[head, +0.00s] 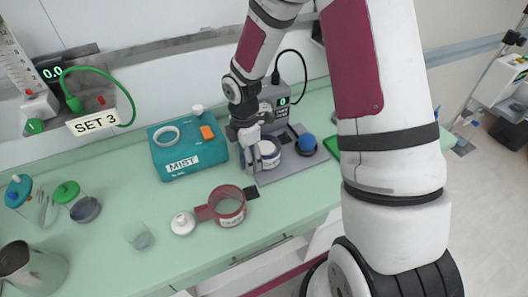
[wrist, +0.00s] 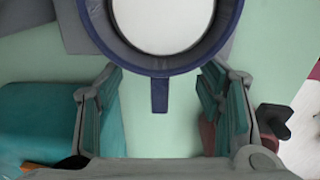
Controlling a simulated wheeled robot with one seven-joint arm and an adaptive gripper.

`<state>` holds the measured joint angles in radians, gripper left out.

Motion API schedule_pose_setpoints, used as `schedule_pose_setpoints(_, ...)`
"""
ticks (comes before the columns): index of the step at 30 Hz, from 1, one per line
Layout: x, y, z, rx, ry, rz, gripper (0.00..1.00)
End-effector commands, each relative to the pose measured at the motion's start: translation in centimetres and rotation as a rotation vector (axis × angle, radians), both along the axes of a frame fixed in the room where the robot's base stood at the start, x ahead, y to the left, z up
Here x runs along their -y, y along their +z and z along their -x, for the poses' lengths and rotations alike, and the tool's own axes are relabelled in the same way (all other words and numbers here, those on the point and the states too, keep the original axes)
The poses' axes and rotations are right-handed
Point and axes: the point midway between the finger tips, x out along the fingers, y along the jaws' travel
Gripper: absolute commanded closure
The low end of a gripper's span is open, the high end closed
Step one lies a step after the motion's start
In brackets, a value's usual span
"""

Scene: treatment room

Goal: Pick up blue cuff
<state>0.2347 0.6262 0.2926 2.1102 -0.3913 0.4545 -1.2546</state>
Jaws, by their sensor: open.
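In the wrist view the blue cuff (wrist: 155,65) shows as a large ring, with a short tab pointing towards my gripper. My gripper (wrist: 162,88) is open, one finger on each side of the tab, with nothing between the pads but the tab's area. In the head view my gripper (head: 250,143) hangs just at the cuff's left side and hides part of it. Contact cannot be told.
A red cuff (head: 228,212) and a white-lidded item (head: 183,223) lie in front.

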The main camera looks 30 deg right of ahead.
Motion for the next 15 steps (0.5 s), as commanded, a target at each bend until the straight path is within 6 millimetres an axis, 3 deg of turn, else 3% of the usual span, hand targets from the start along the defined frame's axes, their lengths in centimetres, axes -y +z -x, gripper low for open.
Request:
schedule_pose_setpoints(3,0.00,0.03,-0.02,0.001,0.000,0.000,0.39)
schedule_pose_setpoints(11,0.02,0.06,-0.07,0.002,0.001,0.000,0.98)
schedule_pose_setpoints(15,0.11,0.09,-0.18,0.005,0.001,0.001,1.00)
